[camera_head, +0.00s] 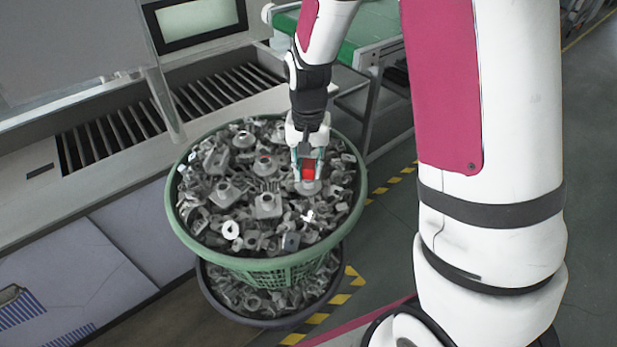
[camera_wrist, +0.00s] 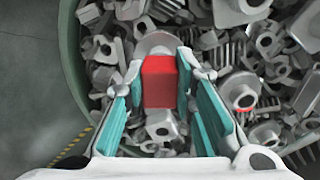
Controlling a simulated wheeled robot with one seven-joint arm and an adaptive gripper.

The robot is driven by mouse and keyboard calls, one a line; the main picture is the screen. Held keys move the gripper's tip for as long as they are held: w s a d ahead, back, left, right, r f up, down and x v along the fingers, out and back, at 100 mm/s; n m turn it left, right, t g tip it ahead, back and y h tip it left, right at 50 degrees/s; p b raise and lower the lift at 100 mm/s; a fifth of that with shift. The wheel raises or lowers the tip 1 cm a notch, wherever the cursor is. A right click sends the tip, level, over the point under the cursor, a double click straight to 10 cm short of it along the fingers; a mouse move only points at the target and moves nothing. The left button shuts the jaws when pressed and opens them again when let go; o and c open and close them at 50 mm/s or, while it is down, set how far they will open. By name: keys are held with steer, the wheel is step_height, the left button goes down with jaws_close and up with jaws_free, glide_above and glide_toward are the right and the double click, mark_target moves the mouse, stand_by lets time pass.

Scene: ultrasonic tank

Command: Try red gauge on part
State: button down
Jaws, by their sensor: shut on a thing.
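The red gauge (camera_head: 308,169) is a small red block held between the fingers of my gripper (camera_head: 307,165), above the right side of the heap of parts. In the wrist view the red gauge (camera_wrist: 159,82) sits between the two teal finger pads of my gripper (camera_wrist: 158,90). A round, pale grey metal part (camera_wrist: 153,43) shows just beyond the gauge. I cannot tell whether the gauge touches it. The gauge's lower end is hidden. Another part with a red ring (camera_wrist: 243,97) lies to the right in the wrist view.
The green basket (camera_head: 262,271) is full of loose grey metal parts and stands over a second, dark basket (camera_head: 268,322). A machine with a slatted opening (camera_head: 115,132) is at left. A green conveyor (camera_head: 350,40) stands behind. The floor at right is clear beyond my arm.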

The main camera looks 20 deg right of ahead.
steer(key=shift+r, duration=0.2)
steer(key=shift+r+p, duration=0.8)
steer(key=shift+r, duration=0.6)
steer(key=shift+f, duration=0.15)
steer(key=shift+f+b, duration=0.4)
steer(key=shift+f, duration=0.75)
steer(key=shift+f, duration=0.2)
stand_by(0.7)
steer(key=shift+r+p, duration=0.65)
steer(key=shift+r, duration=0.8)
steer(key=shift+r+p, duration=0.85)
steer(key=shift+r, duration=1.2)
